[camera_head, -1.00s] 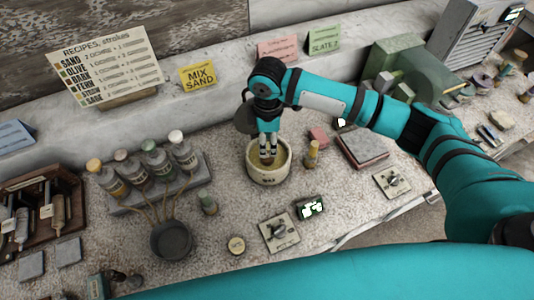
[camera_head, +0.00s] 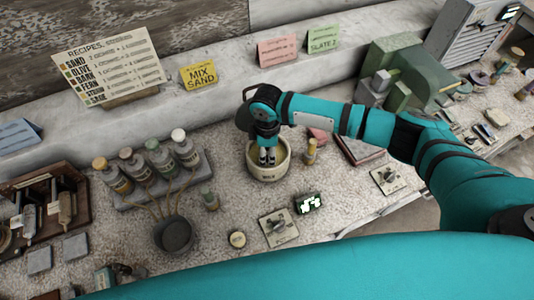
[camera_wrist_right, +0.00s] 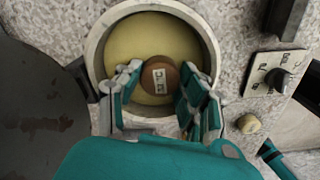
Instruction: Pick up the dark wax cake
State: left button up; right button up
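A round brown cake (camera_wrist_right: 160,76) with a pale label lies in the yellowish bottom of a whitish pot (camera_wrist_right: 205,39) in the right wrist view. The pot (camera_head: 268,176) stands mid-bench in the head view, where my right gripper hides the cake. My right gripper (camera_wrist_right: 158,98) reaches down into the pot. Its fingers are apart, one on each side of the cake, with gaps showing between them and it. It also shows from above in the head view (camera_head: 267,158). My left gripper is not in view.
A small yellowish bottle (camera_head: 310,152) stands just right of the pot. A small lit display (camera_head: 308,203), a switch plate (camera_head: 279,228) and a round knob (camera_head: 237,239) lie in front.

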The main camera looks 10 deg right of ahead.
jog(key=shift+c, duration=1)
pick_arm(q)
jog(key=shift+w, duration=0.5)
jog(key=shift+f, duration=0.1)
pick_arm(e)
jog(key=shift+r, duration=0.15)
